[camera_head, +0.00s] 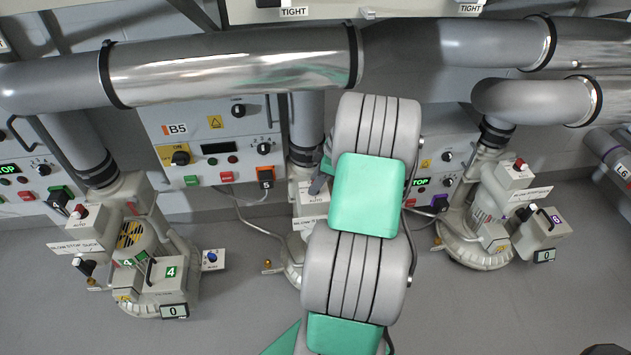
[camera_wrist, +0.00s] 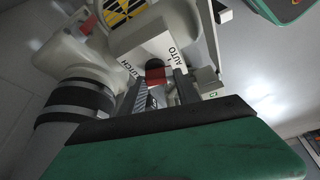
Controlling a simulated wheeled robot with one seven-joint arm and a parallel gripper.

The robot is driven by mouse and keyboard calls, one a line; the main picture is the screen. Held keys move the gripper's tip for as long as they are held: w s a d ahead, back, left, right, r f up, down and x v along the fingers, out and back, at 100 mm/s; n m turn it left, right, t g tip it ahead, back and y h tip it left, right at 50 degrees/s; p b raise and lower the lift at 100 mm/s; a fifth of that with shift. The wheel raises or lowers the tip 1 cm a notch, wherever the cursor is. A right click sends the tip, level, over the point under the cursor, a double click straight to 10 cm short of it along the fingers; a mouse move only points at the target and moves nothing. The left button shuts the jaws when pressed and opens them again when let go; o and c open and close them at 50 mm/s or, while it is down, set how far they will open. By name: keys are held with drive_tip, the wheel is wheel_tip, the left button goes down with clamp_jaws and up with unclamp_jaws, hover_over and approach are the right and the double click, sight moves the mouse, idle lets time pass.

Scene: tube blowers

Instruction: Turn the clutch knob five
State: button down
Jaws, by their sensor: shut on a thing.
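In the wrist view, the clutch knob (camera_wrist: 155,74) shows as a red and dark piece between the labels reading CLUTCH and AUTO. My gripper (camera_wrist: 160,88) has its two dark fingers on either side of it, shut on it. The knob's lower part is hidden between the fingers. In the head view, the middle blower (camera_head: 305,208) stands mostly hidden behind my grey and green arm. Its AUTO label shows just left of the arm, but the knob and fingertips cannot be made out there.
Left blower 4 (camera_head: 132,240) and right blower 6 (camera_head: 480,225) stand on either side on the grey floor. Panel B5 (camera_head: 215,140) is behind, with an orange tag 5 (camera_head: 265,178) and a cable. Large metal pipes (camera_head: 235,65) cross above. Open floor lies between the blowers.

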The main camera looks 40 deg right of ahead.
drive_tip(key=n+g, duration=0.1)
drive_tip(key=n, duration=0.2)
drive_tip(key=shift+d+y, duration=0.1)
drive_tip(key=shift+y, duration=0.3)
drive_tip(key=c, duration=0.9)
unclamp_jaws()
drive_tip(key=shift+r, duration=0.1)
drive_tip(key=p+v, duration=0.2)
drive_tip(key=v, duration=0.5)
drive_tip(key=shift+s+d+r, duration=0.1)
drive_tip(key=shift+d+r, duration=0.1)
drive_tip(key=shift+r, duration=0.05)
drive_tip(key=shift+s+a, duration=0.1)
